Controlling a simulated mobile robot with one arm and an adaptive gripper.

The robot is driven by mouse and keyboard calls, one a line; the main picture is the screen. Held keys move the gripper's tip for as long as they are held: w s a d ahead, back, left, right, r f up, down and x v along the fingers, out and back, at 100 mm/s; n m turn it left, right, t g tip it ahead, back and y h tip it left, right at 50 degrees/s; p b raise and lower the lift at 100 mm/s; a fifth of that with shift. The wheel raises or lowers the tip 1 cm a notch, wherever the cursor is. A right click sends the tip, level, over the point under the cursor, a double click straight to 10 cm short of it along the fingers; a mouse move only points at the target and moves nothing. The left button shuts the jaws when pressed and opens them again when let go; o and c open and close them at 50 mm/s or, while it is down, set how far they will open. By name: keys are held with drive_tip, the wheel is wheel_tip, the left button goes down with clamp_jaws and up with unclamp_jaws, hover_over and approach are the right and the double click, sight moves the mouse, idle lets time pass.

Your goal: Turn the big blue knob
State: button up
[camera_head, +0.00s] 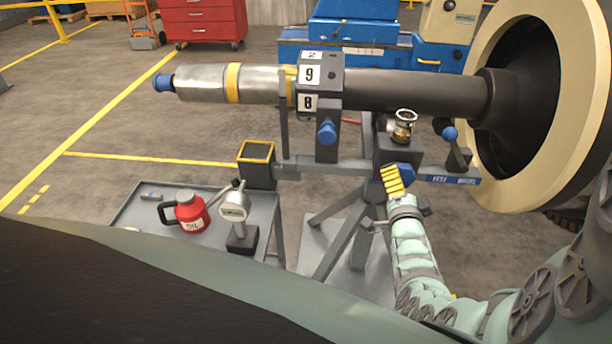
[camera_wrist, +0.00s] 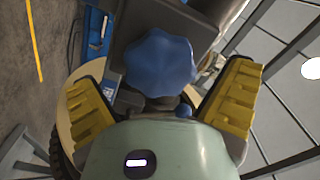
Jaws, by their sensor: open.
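The big blue knob (camera_wrist: 160,62) has a lobed rim and sits on a dark block in the wrist view, between my two yellow finger pads. In the head view the part of the blue knob (camera_head: 407,171) that shows is beside my gripper (camera_head: 393,180), at the front of the dark block (camera_head: 398,150) on the stand. My gripper (camera_wrist: 163,82) is open, with one pad on each side of the knob. A gap shows between the knob and each pad. In the head view my yellow pads hide part of the knob.
A smaller blue knob (camera_head: 326,132) is on the numbered post (camera_head: 319,88) at left. A ball-ended lever (camera_head: 454,145) stands right of my gripper. The rotor shaft (camera_head: 410,90) runs above, with a large disc (camera_head: 545,100).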

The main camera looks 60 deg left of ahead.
drive_tip(key=shift+b+x, duration=0.5)
drive_tip(key=shift+x, duration=0.8)
drive_tip(key=c, duration=1.1)
